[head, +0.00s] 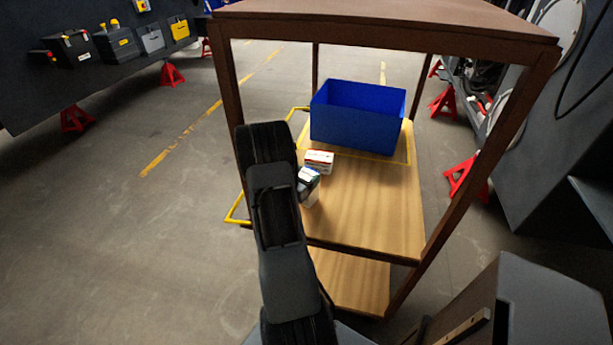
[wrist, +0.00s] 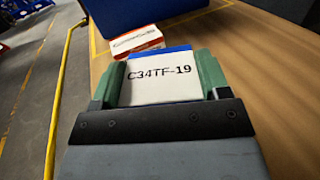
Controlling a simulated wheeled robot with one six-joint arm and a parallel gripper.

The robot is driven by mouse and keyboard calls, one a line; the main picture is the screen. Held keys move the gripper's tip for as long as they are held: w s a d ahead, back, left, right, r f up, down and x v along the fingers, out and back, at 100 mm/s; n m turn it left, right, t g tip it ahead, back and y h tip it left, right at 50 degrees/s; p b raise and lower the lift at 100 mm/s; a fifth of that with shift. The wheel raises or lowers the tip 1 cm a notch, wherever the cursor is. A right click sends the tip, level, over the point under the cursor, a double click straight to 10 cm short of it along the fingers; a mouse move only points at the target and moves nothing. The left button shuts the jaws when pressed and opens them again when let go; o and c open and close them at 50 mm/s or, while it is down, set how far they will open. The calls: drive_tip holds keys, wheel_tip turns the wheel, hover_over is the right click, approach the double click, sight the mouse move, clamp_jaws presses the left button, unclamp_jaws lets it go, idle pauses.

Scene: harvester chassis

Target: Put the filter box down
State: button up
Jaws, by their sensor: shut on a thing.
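The filter box is a white box with a blue edge, marked "C34TF-19" (wrist: 160,78) in the wrist view. My gripper (wrist: 160,85) is shut on it, with one green fingertip on each side. In the head view the held box (head: 311,195) shows partly behind my arm, at the left part of the wooden shelf of the cart. I cannot tell whether its bottom touches the shelf (head: 370,215). A second box, white and red (head: 319,161), lies on the shelf just beyond it. It also shows in the wrist view (wrist: 135,41).
A blue bin (head: 355,125) stands at the back of the shelf inside a yellow outline. Brown posts (head: 490,150) and a top board (head: 390,25) frame the cart. A yellow rail (head: 236,208) runs along its left side. The shelf's right and front are clear.

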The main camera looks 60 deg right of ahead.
drive_tip(key=shift+f, duration=0.15)
drive_tip(key=o, duration=1.6)
drive_tip(key=shift+c, duration=0.2)
drive_tip(key=shift+r, duration=0.25)
drive_tip(key=a, duration=0.7)
drive_tip(key=shift+w+a+b, duration=0.25)
drive_tip(key=shift+w+b, duration=0.05)
drive_tip(key=shift+b, duration=0.15)
drive_tip(key=shift+f, duration=0.15)
